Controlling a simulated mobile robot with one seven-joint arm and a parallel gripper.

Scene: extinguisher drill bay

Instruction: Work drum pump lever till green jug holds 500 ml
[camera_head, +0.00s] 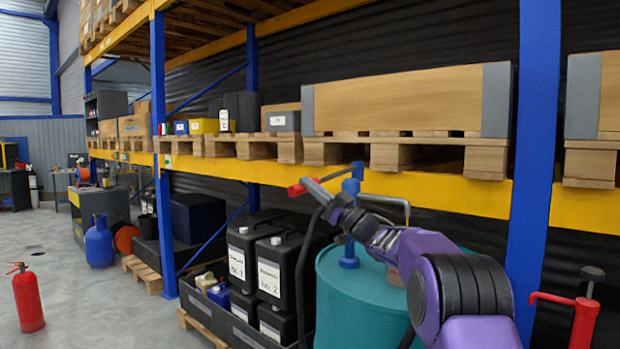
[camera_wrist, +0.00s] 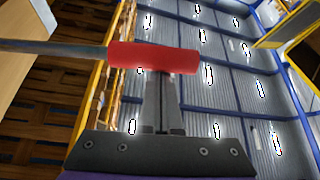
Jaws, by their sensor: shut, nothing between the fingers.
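The teal drum (camera_head: 345,305) stands right of centre in the head view. Its blue pump (camera_head: 348,225) rises from the top, with a grey curved spout (camera_head: 398,202) to the right. The pump lever runs left to a red grip (camera_head: 296,189), which also shows in the wrist view (camera_wrist: 155,58). My gripper (camera_head: 309,184) is at the red grip. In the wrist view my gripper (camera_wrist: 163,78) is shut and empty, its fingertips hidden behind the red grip. I cannot tell whether they touch it. The green jug is not visible in either view.
Black canisters (camera_head: 283,265) stand in a tray left of the drum. A blue rack upright (camera_head: 537,150) and a yellow beam (camera_head: 430,190) stand close behind. A red handled device (camera_head: 580,315) is at the lower right. Open floor with a red extinguisher (camera_head: 27,300) lies left.

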